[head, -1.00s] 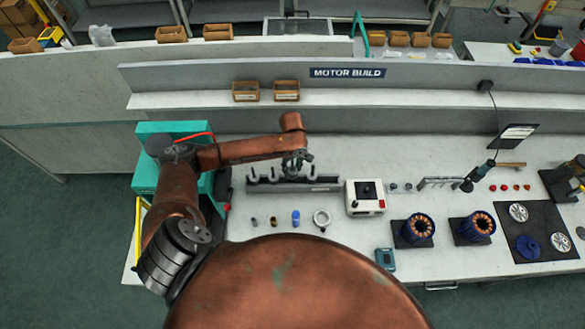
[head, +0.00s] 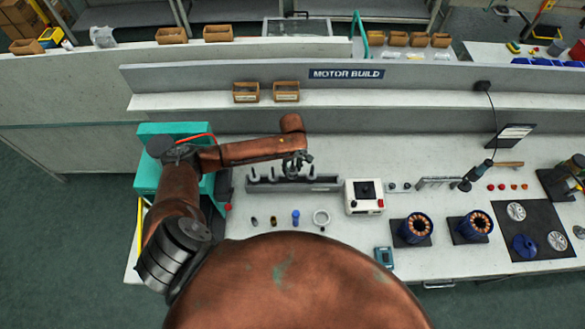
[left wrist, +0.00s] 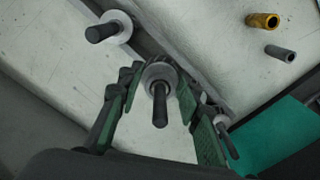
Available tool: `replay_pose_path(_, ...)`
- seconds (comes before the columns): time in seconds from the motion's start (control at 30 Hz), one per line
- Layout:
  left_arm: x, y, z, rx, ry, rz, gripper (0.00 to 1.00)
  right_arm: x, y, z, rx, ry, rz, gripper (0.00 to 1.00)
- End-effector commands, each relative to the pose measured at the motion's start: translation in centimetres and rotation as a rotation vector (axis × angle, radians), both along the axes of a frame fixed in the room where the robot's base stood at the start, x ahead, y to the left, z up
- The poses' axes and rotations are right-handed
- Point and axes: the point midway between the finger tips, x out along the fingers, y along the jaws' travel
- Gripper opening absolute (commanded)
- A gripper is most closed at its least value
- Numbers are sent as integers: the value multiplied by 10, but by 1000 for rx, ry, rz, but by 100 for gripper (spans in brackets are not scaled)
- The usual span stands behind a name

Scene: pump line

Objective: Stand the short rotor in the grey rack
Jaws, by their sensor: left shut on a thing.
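The grey rack (head: 328,184) is a long low bar on the bench below the shelf, with several dark upright shafts along it. My left gripper (head: 296,166) is over the middle of the rack. In the left wrist view its green-padded fingers (left wrist: 159,86) are shut on a rotor (left wrist: 160,112), with a dark shaft and a pale round body. The rack (left wrist: 190,70) runs diagonally behind it. One other rotor (left wrist: 103,32) shows at upper left and another (left wrist: 231,144) at right, partly behind a finger. I cannot tell whether the held rotor touches the rack. My right gripper is out of view.
A white box with a dark panel (head: 364,197) stands just right of the rack. Small parts, a blue piece (head: 295,217) and a pale ring (head: 321,218) lie in front. Two blue wound stators (head: 415,228) are farther right. A teal case (head: 150,170) is at left.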

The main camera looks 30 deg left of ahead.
Motion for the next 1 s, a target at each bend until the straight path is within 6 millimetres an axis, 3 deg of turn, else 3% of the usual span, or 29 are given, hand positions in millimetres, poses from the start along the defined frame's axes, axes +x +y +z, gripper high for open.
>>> replay_pose_path(1.0, 1, 0, -5, 0, -1, 0, 0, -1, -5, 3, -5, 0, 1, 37)
